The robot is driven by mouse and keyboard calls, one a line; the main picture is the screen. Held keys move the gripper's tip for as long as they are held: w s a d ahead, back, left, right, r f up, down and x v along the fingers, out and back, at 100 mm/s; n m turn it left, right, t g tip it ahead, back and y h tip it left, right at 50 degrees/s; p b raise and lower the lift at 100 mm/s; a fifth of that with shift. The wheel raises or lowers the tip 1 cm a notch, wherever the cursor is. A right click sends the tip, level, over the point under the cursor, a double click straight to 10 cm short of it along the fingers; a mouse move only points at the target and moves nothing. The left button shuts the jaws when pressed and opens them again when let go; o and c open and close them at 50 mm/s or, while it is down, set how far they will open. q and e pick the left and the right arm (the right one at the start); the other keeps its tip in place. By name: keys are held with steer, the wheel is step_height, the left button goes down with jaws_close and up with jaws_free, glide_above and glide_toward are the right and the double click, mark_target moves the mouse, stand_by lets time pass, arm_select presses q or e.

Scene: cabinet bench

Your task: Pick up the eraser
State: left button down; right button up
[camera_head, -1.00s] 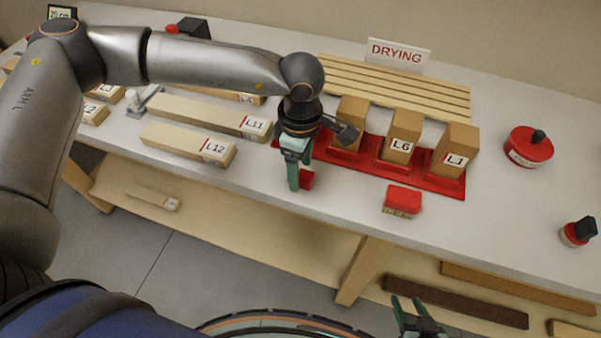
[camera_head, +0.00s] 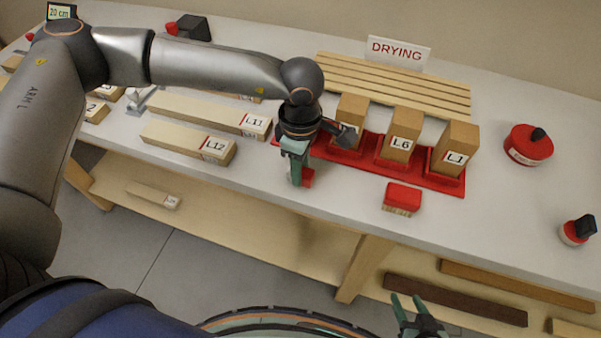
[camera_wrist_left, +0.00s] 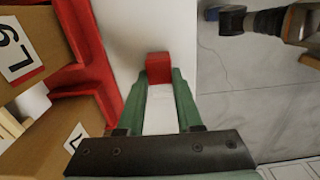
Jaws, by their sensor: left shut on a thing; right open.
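A small red block, which I take for the eraser (camera_head: 308,177), is at the fingertips of my left gripper (camera_head: 298,178) near the front edge of the bench. In the left wrist view my left gripper (camera_wrist_left: 160,85) is shut on the red block (camera_wrist_left: 158,67), one finger on each side of it. I cannot tell whether the block still touches the bench top. My right gripper (camera_head: 408,306) is open and empty, low in front of the bench.
A red tray (camera_head: 425,180) with upright wooden blocks stands just right of my left gripper. A red-topped brush-like block (camera_head: 402,197) lies before it. Labelled wooden bars (camera_head: 188,142) lie to the left. A round red tin (camera_head: 528,145) stands at the right.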

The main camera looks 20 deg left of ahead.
stand_by(0.4)
arm_select(q)
steer(key=shift+r, duration=0.55)
steer(key=shift+d+r, duration=0.2)
steer(key=shift+r, duration=1)
steer(key=s+d+r+b, duration=0.3)
steer(key=s+d+r, duration=0.4)
steer(key=d+r, duration=0.2)
steer(key=shift+s+d+r, duration=0.25)
steer(key=shift+d, duration=1)
